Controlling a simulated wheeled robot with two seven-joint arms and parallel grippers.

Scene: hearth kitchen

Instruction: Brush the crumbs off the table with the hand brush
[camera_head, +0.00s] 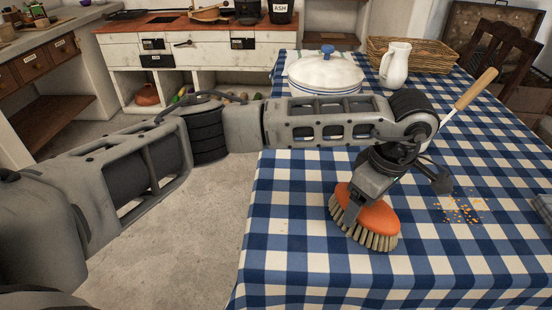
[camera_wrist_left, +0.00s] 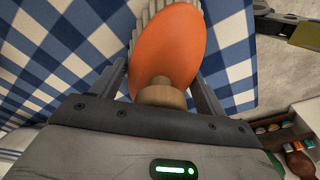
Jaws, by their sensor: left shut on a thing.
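The hand brush (camera_head: 372,217) has an orange oval back and pale bristles. My left gripper (camera_head: 358,203) is shut on it and holds it over the near part of the table (camera_head: 300,265), bristles facing down. I cannot tell whether the bristles touch the cloth. In the left wrist view the orange back (camera_wrist_left: 168,48) and a wooden neck lie between the fingers of my left gripper (camera_wrist_left: 158,88). The orange crumbs (camera_head: 460,208) lie scattered on the checked cloth to the right of the brush, apart from it.
A lidded white pot (camera_head: 325,74), a white jug (camera_head: 395,65) and a wicker basket (camera_head: 425,54) stand at the table's far end. A wooden handle (camera_head: 476,88) slants up behind my wrist. The cloth around the crumbs looks clear.

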